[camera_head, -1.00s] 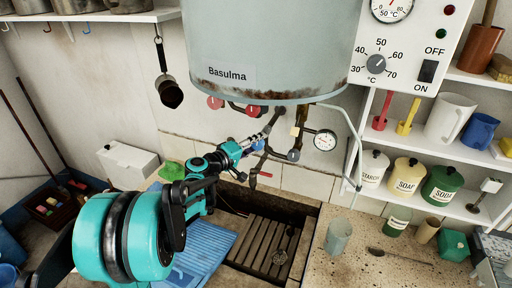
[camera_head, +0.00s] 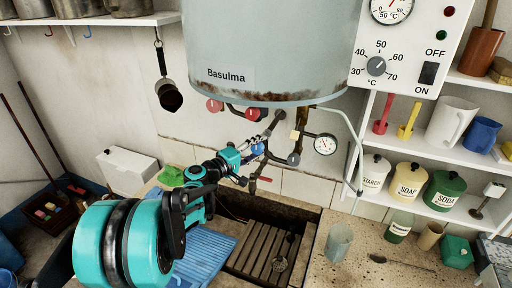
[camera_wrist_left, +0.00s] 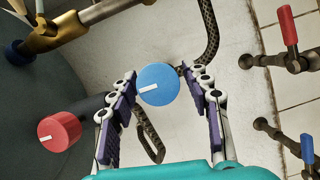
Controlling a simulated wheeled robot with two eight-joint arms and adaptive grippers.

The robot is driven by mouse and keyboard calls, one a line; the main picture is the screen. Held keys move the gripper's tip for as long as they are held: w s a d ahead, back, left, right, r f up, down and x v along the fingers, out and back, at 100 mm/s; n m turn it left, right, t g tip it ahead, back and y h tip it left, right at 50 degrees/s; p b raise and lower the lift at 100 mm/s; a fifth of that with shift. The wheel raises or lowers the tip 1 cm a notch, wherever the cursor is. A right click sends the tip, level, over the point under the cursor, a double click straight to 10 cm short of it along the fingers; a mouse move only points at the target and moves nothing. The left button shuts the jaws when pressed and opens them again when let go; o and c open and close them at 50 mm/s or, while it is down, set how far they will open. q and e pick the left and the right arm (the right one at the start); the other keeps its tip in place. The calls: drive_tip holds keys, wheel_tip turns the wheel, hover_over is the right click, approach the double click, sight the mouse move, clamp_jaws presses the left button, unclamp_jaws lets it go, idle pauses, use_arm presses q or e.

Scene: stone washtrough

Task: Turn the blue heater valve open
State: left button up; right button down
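The blue heater valve (camera_head: 258,149) is a round knob among the pipes under the grey boiler (camera_head: 265,50). In the left wrist view its blue face (camera_wrist_left: 158,88) carries a white mark pointing left and slightly down. My left gripper (camera_head: 252,147) is open below the boiler. In the left wrist view its two fingers (camera_wrist_left: 160,103) stand apart on either side of the knob, with visible gaps at both sides. In the head view the fingers partly hide the knob. My right gripper is in neither view.
A red lever (camera_wrist_left: 288,25) and a blue lever (camera_wrist_left: 307,150) are at the right there. Pipes and a gauge (camera_head: 325,144) crowd the knob's right.

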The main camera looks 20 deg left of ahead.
use_arm(q)
drive_tip(key=shift+s+a, duration=0.2)
drive_tip(key=shift+s, duration=0.2)
drive_tip(key=v, duration=1.1)
